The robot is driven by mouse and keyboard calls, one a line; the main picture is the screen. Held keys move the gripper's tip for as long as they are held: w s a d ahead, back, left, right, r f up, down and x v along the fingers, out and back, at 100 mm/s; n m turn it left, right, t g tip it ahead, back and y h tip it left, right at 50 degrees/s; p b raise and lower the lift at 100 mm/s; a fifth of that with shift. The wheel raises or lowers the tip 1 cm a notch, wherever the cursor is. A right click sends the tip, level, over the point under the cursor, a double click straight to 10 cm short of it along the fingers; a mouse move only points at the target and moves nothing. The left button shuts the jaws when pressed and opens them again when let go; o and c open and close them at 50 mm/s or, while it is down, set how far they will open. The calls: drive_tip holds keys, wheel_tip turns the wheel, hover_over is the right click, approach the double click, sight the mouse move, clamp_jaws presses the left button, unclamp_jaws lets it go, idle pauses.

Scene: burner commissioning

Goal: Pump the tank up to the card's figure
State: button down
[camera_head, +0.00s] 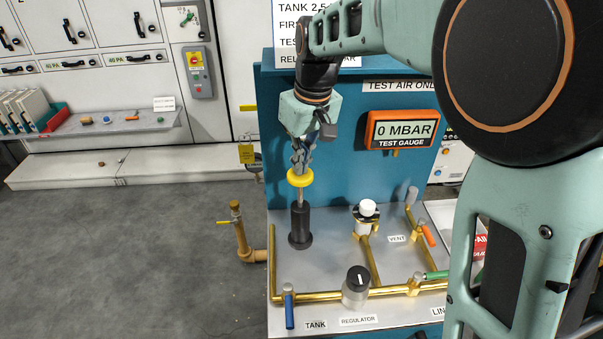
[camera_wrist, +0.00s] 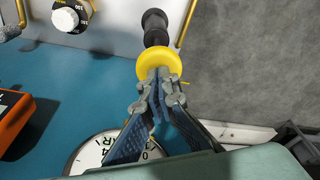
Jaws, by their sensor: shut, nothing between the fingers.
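The hand pump's black body (camera_head: 300,226) stands upright on the grey bench top. Its thin rod is up and carries a yellow knob (camera_head: 300,178), which also shows in the wrist view (camera_wrist: 158,58). My gripper (camera_head: 301,166) is shut and empty, pointing down with its fingertips right at the top of the knob; I cannot tell whether they touch. The orange test gauge (camera_head: 402,129) reads 0 MBAR. The white card (camera_head: 288,30) on the panel is partly hidden by my arm; its figures are not fully readable. A round dial (camera_wrist: 112,150) shows partly behind my fingers.
Brass pipes run over the bench, with a blue-handled valve (camera_head: 290,307), a green handle (camera_head: 437,275), an orange vent handle (camera_head: 429,236), a black-topped regulator (camera_head: 356,286) and a white knob (camera_head: 367,208). A blue panel (camera_head: 272,110) stands behind. The floor at left is clear.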

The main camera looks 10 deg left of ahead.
drive_tip(key=shift+s+f+b, duration=0.1)
drive_tip(key=shift+f+b, duration=2)
drive_tip(key=shift+f, duration=1.4)
wheel_tip(320, 180, up, 9)
drive_tip(key=p, duration=0.7)
drive_tip(key=shift+f, duration=0.1)
drive_tip(key=shift+f, duration=0.15)
drive_tip(key=shift+d+f+b, duration=0.1)
drive_tip(key=shift+f+b, duration=2.9)
drive_tip(key=shift+f, duration=1.35)
wheel_tip(320, 180, up, 9)
drive_tip(key=p, duration=0.6)
drive_tip(key=shift+p, duration=0.4)
wheel_tip(320, 180, up, 6)
drive_tip(key=p, duration=0.4)
drive_tip(key=shift+p, duration=0.4)
